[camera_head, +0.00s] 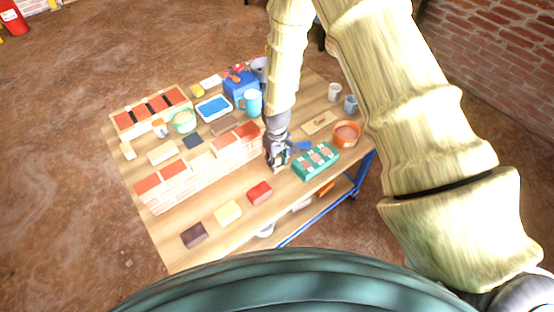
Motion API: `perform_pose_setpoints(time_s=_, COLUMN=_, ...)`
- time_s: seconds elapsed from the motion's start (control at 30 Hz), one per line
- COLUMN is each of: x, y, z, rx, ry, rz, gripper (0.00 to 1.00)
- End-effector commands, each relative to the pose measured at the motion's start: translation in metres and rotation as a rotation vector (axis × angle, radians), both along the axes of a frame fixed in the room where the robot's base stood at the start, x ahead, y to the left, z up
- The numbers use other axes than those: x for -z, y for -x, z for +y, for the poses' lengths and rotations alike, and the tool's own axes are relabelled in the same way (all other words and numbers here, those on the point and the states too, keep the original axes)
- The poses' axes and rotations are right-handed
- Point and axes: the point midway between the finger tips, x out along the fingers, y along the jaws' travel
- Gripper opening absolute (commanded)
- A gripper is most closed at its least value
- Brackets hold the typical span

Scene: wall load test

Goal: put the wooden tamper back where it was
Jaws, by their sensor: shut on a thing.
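My gripper (277,166) points down over the right half of the wooden workbench (175,240), between the brick wall and the green tray. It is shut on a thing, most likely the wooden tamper. That thing is small and mostly hidden by the fingers, so its shape and whether it touches the bench cannot be told. No other tamper can be made out clearly. A low wall of pale blocks with red tops (197,180) runs just left of my gripper. The green tray (316,162) with several pinkish pieces lies close on its right.
A red block (259,193), yellow block (228,213) and dark brown block (194,235) lie along the front. An orange bowl (346,135), cups (350,104), blue box (240,86) and light-blue pitcher (251,103) stand farther back. Bare wood lies between the front blocks.

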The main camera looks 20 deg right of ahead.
Motion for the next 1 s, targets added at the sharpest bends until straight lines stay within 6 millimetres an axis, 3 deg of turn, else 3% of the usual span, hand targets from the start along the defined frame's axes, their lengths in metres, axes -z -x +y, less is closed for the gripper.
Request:
perform_pose_setpoints(time_s=0.17, x=0.003, y=0.0, z=0.0, rx=0.0, ry=0.0, rz=0.0, gripper=0.05)
perform_pose_setpoints(time_s=0.2, x=0.003, y=0.0, z=0.0, rx=0.0, ry=0.0, rz=0.0, gripper=0.35)
perform_pose_setpoints(time_s=0.3, x=0.003, y=0.0, z=0.0, rx=0.0, ry=0.0, rz=0.0, gripper=0.51)
perform_pose_setpoints(time_s=0.73, x=-0.003, y=-0.001, z=0.0, rx=0.0, ry=0.0, rz=-0.001, gripper=0.51)
perform_pose_setpoints(time_s=1.0, x=-0.034, y=-0.001, z=0.0, rx=-0.001, ry=-0.001, rz=-0.002, gripper=0.51)
